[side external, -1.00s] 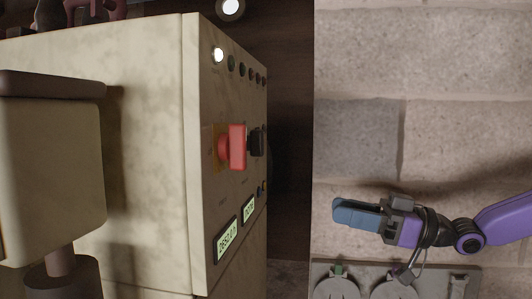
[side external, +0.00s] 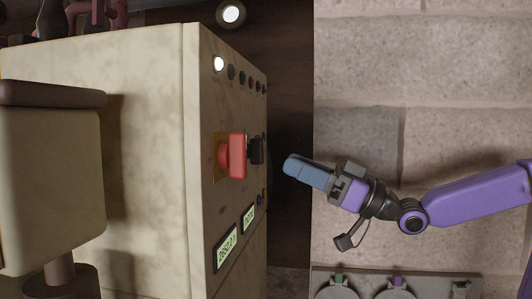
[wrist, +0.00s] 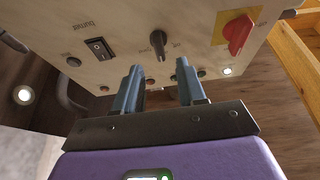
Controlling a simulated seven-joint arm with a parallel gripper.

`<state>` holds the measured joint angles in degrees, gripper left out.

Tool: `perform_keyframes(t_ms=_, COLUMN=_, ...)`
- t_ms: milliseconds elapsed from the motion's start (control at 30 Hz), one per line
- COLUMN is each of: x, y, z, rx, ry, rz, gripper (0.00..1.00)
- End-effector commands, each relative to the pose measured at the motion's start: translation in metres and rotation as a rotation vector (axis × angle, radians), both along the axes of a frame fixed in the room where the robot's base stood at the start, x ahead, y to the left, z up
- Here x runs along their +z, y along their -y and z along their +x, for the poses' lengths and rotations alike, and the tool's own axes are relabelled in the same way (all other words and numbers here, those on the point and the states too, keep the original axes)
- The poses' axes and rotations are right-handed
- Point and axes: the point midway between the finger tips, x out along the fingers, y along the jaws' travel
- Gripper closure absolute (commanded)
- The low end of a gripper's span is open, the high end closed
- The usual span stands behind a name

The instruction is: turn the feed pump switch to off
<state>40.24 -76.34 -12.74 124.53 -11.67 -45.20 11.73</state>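A black rotary knob (wrist: 158,45) stands out from the cabinet's panel, between the rocker switch and the red handle. Its label is too small to read, so I cannot confirm it is the feed pump switch. In the side view the black knob (side external: 257,150) is partly behind the red handle. My gripper (side external: 291,166) is just right of the panel, its blue fingers pointing at it, apart from the knob. In the wrist view my gripper (wrist: 158,73) is open and empty, with the knob ahead, between and beyond the fingertips.
A red rotary handle (side external: 237,155) on a yellow plate juts out beside the knob. A rocker switch (wrist: 100,49) labelled burner is on its other side. A row of lamps (side external: 231,72), one lit white, and two displays (side external: 228,241) flank the controls. A stone wall (side external: 420,60) stands behind.

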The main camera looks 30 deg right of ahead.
Motion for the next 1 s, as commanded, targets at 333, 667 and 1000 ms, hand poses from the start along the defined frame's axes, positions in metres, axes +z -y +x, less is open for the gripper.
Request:
perform_keyframes(t_ms=333, x=0.019, y=-0.034, z=0.034, rx=0.0, ry=-0.001, rz=-0.001, gripper=0.6)
perform_keyframes(t_ms=667, x=0.025, y=-0.044, z=0.044, rx=-0.001, ry=-0.001, rz=0.0, gripper=0.6)
perform_keyframes(t_ms=1000, x=0.025, y=-0.044, z=0.044, rx=0.0, ry=-0.001, rz=-0.001, gripper=0.99)
